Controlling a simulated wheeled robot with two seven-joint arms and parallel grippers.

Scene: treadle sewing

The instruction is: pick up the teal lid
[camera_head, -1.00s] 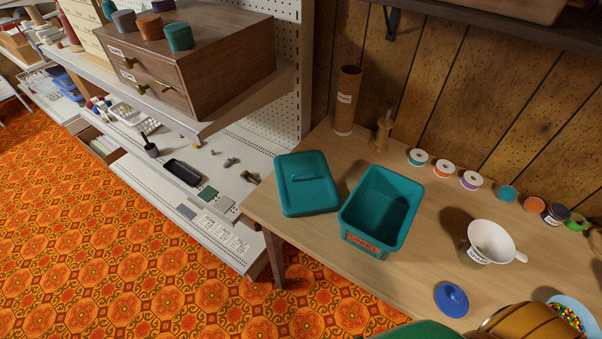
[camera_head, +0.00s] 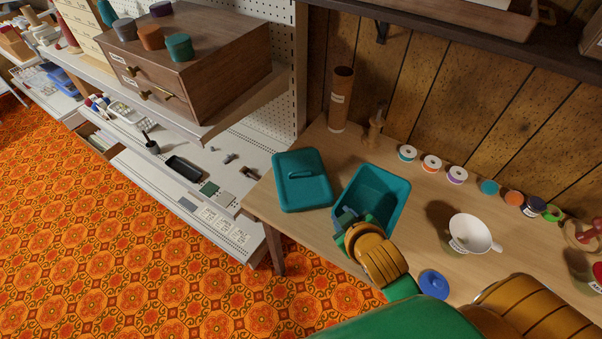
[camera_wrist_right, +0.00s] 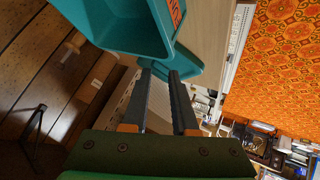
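The teal lid (camera_head: 301,181), with a raised handle bar on top, lies flat on the wooden table near its left end. The open teal bin (camera_head: 391,193) stands just right of it. My right gripper (camera_head: 345,216) is in front of the bin, to the right of the lid and apart from it; it hides part of the bin's front. In the right wrist view its two fingers (camera_wrist_right: 161,76) are apart with nothing between them. The bin (camera_wrist_right: 122,28) fills the upper left there, and part of the lid (camera_wrist_right: 188,63) shows beyond the fingertips. My left gripper is not in view.
A brown tube (camera_head: 340,98) and a wooden stand (camera_head: 375,128) are behind the lid. A white cup (camera_head: 470,232), a blue lid (camera_head: 433,284) and several spools are to the right. A shelf unit (camera_head: 215,215) stands left of the table.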

